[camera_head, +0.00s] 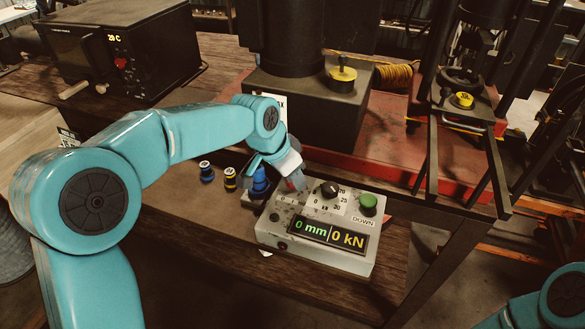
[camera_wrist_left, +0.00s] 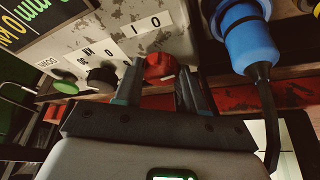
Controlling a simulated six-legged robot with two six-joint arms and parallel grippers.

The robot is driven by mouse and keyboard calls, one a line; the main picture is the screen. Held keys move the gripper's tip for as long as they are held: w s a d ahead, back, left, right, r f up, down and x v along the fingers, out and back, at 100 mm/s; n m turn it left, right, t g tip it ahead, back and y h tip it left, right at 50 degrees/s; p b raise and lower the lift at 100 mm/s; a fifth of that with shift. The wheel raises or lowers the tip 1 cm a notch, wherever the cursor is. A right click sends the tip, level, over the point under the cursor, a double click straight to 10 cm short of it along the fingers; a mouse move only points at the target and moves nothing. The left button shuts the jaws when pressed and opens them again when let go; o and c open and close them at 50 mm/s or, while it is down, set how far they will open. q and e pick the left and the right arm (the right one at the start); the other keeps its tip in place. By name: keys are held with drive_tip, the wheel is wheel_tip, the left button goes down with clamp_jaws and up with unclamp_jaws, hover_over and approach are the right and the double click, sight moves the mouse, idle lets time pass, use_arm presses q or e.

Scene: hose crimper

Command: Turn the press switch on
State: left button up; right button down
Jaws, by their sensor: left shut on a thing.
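The grey press control box (camera_head: 270,228) stands on the wooden bench, its display (camera_head: 329,234) lit with "0 mm" and "0 kN". My left gripper (camera_head: 296,180) reaches down to the box's top left part. In the left wrist view, the red switch knob (camera_wrist_left: 160,68) sits between the fingers of my left gripper (camera_wrist_left: 161,76), below the "I" and "O" marks. The fingers are shut on it. In the head view the knob is mostly hidden by the gripper. My right gripper is out of view.
A black dial (camera_head: 329,189) and a green DOWN button (camera_head: 368,204) sit right of the switch. A blue plug (camera_wrist_left: 247,45) with a cable is close beside the gripper. Small bottles (camera_head: 230,179) stand left. The black press (camera_head: 310,105) rises behind.

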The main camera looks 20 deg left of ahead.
use_arm(q)
drive_tip(key=m+g+h+p, duration=0.1)
drive_tip(key=m, duration=0.2)
drive_tip(key=m+p, duration=0.1)
drive_tip(key=m, duration=0.2)
drive_tip(key=shift+w+a+r+g+h+p, duration=0.2)
drive_tip(key=shift+g+h+p, duration=0.1)
drive_tip(key=shift+g+h, duration=0.1)
drive_tip(key=m+g+p, duration=0.1)
drive_tip(key=m, duration=0.1)
drive_tip(key=m+p, duration=0.1)
drive_tip(key=m, duration=0.2)
drive_tip(key=shift+w+g, duration=0.1)
drive_tip(key=shift+g, duration=0.3)
drive_tip(key=shift+m, duration=0.4)
drive_tip(key=o, duration=1)
drive_tip(key=shift+f, duration=0.1)
drive_tip(key=shift+o, duration=0.2)
drive_tip(key=shift+r, duration=0.25)
drive_tip(key=p+v, duration=0.2)
drive_tip(key=v, duration=1.4)
drive_tip(key=shift+a+f+p, duration=0.15)
drive_tip(key=shift+a+p, duration=0.15)
drive_tip(key=shift+p, duration=0.1)
drive_tip(key=shift+w, duration=0.1)
